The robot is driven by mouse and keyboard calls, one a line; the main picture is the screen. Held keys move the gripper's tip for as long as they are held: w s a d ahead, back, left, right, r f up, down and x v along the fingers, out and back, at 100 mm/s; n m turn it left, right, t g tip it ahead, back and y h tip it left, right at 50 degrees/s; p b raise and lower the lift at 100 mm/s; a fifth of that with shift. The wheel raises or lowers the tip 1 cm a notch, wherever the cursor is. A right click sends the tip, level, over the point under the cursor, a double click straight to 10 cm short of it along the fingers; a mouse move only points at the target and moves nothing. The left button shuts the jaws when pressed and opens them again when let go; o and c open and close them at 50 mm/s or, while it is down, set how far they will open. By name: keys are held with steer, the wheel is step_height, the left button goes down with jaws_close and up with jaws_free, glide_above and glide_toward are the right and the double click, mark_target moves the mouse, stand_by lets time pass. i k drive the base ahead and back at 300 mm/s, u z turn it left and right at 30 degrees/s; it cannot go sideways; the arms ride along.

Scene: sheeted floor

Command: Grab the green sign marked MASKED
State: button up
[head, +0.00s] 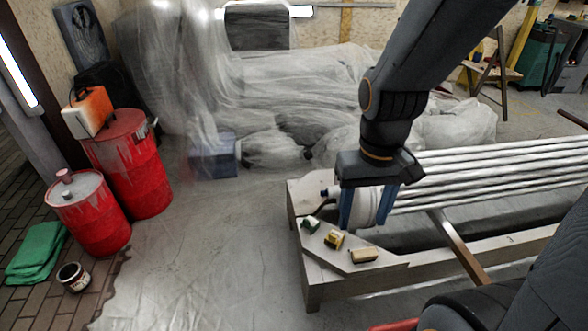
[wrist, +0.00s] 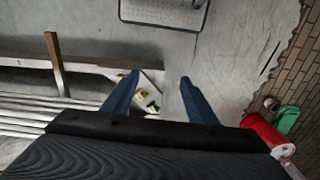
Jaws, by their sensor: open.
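In the wrist view my fingers (wrist: 160,77) are spread, with small blocks partly visible near the left finger; which is the green one is unclear.
A white bucket-like container (head: 360,205) stands behind my fingers. Long pipes (head: 490,172) lie along the bench (head: 310,275) to the right. Red drums (head: 131,165) and a folded green cloth (head: 36,252) are at left. The sheeted floor (head: 210,250) between is clear.

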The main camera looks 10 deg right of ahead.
mark_target(310, 222)
steer(key=z, duration=0.5)
steer(key=k, duration=0.6)
steer(key=z, duration=0.7)
steer(key=i, duration=0.55)
steer(key=u, duration=0.65)
steer(key=i, duration=0.8)
steer(key=u, duration=0.6)
